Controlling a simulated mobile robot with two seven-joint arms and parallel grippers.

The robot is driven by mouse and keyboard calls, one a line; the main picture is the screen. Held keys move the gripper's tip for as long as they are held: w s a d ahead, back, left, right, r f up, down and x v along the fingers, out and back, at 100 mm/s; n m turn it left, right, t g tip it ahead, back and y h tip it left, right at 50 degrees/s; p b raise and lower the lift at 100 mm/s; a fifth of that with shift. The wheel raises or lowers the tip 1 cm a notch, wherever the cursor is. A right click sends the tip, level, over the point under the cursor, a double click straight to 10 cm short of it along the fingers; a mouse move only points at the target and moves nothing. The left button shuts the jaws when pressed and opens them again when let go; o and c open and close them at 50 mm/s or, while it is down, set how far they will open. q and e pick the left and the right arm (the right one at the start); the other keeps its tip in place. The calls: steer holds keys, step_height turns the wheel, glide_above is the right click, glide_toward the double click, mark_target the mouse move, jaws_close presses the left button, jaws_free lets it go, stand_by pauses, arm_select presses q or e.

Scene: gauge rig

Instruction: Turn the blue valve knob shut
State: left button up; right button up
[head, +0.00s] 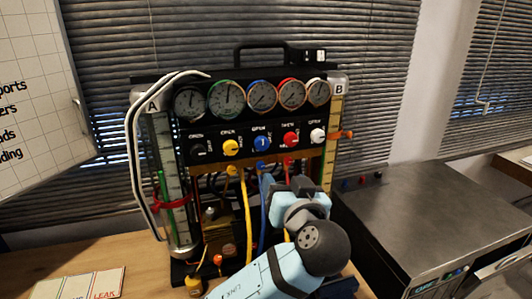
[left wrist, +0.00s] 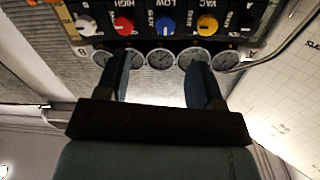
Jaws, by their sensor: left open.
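The blue valve knob (head: 262,143) is the middle one in a row of coloured knobs on the rig's black panel, below the gauges. In the left wrist view the blue knob (left wrist: 165,27) appears upside down, near the top middle. My left gripper (head: 290,186) is below and a little right of the knob in the head view, apart from it. In the left wrist view its two fingers (left wrist: 160,66) are spread with nothing between them. The fingertips are mostly hidden in the head view. My right gripper is not in view.
The yellow knob (head: 231,147) and the red knob (head: 291,139) flank the blue one closely. Coloured hoses run down below the panel, close to my gripper. A metal cabinet (head: 440,210) stands at right. A leaflet (head: 92,285) lies on the wooden bench at left.

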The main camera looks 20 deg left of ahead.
mark_target(263, 146)
arm_select(q)
steer(key=shift+n+y, duration=0.3)
steer(key=shift+n, duration=0.2)
steer(key=p+x, duration=0.1)
steer(key=x, duration=0.3)
steer(key=r+x, duration=0.1)
steer(key=x, duration=0.3)
steer(key=p+x, duration=0.1)
steer(key=x, duration=0.3)
steer(key=shift+w+a+r+p, duration=0.1)
steer(key=shift+a+r+p, duration=0.2)
steer(key=shift+r, duration=0.1)
steer(key=shift+w+a, duration=0.25)
steer(key=shift+w, duration=0.15)
steer(key=c, duration=0.9)
